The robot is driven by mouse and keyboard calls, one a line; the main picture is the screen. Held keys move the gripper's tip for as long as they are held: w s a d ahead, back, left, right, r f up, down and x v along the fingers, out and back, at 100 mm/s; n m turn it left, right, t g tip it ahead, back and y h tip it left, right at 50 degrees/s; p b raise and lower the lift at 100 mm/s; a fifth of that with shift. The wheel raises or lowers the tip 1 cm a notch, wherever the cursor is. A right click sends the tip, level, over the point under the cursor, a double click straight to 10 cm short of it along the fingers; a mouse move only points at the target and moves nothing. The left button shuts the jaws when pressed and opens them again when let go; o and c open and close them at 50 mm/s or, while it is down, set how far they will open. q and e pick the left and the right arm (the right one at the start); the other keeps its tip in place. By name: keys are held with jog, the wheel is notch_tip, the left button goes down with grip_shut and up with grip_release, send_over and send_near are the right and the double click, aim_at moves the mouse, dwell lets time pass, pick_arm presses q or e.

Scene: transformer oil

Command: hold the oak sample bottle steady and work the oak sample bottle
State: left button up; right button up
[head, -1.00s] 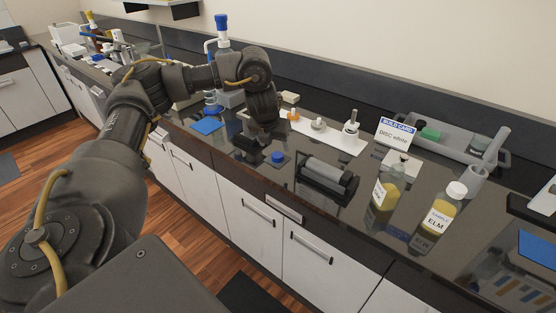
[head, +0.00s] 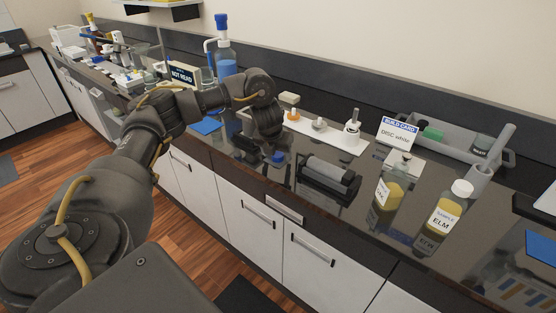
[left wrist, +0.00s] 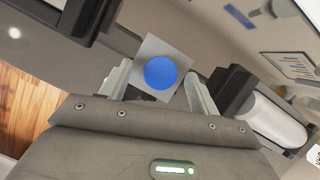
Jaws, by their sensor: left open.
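Two sample bottles of yellow oil stand at the right of the counter in the head view. The front one, with a white cap, is labelled ELM (head: 446,218). The other bottle (head: 388,190) stands to its left; its label is turned and I cannot read it as oak. My left gripper (head: 275,152) is far left of both bottles, low over a small blue-topped item (head: 279,157). In the left wrist view, a round blue top on a pale square (left wrist: 161,72) sits between the open fingers (left wrist: 158,88). I cannot tell whether they touch it. My right gripper is out of view.
A dark cradle with a grey cylinder (head: 327,178) lies right of my left gripper. Behind are a white plate with pegs (head: 325,134), a build card reading "DISC white" (head: 397,133) and a grey tray (head: 457,146). A blue pad (head: 207,125) lies left.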

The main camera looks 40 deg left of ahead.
aim_at(277, 156)
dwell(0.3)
pick_arm(q)
jog(key=c, duration=1.1)
jog(key=shift+r, duration=0.1)
jog(key=shift+r, duration=0.35)
notch_tip(277, 156, up, 2)
jog(key=shift+r+p, duration=0.25)
jog(key=shift+p, duration=0.25)
jog(key=shift+s+a+r+p, duration=0.85)
jog(key=shift+s+r, duration=0.75)
jog(key=shift+s, duration=0.6)
jog(key=shift+s+a+r+p, duration=0.85)
jog(key=shift+s+r, duration=0.8)
jog(key=shift+s, duration=0.55)
jog(key=shift+s+a+r+p, duration=0.85)
jog(key=shift+s+r, duration=0.75)
jog(key=shift+s, duration=0.6)
